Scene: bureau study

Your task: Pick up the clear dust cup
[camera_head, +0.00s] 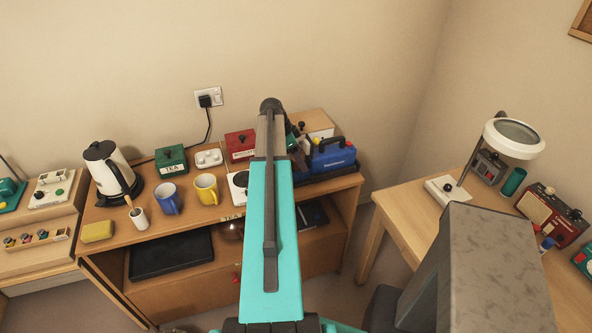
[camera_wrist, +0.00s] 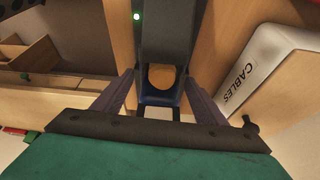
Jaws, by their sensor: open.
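My gripper (camera_wrist: 160,80) is open in the wrist view, with one dark finger on each side. I cannot make out a clear dust cup for certain; clear plastic is hard to tell here. No contact with the fingers shows. In the head view a blue appliance (camera_head: 332,156) stands at the right end of the wooden sideboard. My arm hides most of my gripper there, just left of this appliance.
A white box marked CABLES (camera_wrist: 250,65) stands close on the right in the wrist view. A red tin (camera_head: 241,144), green tea tin (camera_head: 171,160), yellow mug (camera_head: 206,189), blue mug (camera_head: 168,198) and kettle (camera_head: 110,170) stand left along the sideboard. A desk (camera_head: 410,214) stands right.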

